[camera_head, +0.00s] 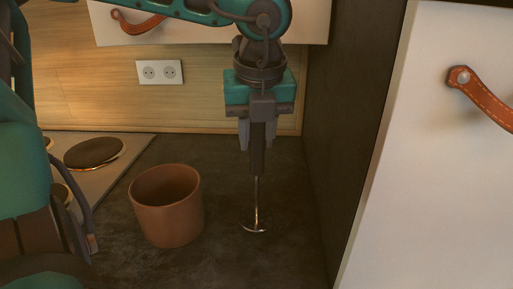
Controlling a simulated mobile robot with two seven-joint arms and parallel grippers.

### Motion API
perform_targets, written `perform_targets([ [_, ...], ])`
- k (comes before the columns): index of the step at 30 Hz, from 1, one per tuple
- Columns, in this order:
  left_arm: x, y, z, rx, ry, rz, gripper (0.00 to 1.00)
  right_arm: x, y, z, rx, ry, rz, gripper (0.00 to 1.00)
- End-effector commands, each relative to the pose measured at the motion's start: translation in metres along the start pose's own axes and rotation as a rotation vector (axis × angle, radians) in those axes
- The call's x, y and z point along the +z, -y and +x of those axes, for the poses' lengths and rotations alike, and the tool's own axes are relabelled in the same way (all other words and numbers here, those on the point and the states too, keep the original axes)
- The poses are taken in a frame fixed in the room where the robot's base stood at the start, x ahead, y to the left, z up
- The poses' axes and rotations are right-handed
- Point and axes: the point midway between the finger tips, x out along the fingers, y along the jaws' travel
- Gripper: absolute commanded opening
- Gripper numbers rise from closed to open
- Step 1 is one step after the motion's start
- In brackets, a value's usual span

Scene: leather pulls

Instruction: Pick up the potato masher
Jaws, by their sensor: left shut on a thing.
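The potato masher (257,164) has a dark handle, a thin metal shaft and a shiny curved head at the bottom. It is upright, with its head low over the dark countertop. I cannot tell if the head touches the surface. My left gripper (257,138) points down from above and is shut on the masher's dark handle. The top of the handle is hidden between the fingers. My right gripper is not in view.
A brown pot (168,212) stands open on the countertop left of the masher. A stove (98,178) with dark round plates is at the left. A dark wall (345,130) and a white cabinet door (447,150) close off the right. A wall socket (160,72) is behind.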

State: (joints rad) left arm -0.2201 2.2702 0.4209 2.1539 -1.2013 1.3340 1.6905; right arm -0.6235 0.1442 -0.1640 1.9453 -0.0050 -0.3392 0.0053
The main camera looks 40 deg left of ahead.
Motion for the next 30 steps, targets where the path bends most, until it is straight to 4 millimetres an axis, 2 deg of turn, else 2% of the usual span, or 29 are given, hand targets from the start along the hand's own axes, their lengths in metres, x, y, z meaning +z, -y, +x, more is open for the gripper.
perform_targets([
  [1, 0.005, 0.001, -0.014, -0.005, 0.007, -0.004, 0.0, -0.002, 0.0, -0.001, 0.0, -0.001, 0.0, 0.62],
  [9, 0.025, 0.001, -0.089, -0.005, 0.006, -0.004, 0.0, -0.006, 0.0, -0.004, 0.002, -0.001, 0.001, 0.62],
  [15, 0.037, 0.001, -0.134, -0.003, 0.005, -0.003, 0.0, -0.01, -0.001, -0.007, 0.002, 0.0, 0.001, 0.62],
  [21, 0.044, 0.0, -0.157, 0.0, 0.002, 0.0, 0.0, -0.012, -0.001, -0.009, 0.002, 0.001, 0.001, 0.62],
  [30, 0.045, 0.0, -0.163, -0.001, 0.001, 0.0, 0.0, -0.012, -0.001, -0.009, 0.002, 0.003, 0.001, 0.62],
])
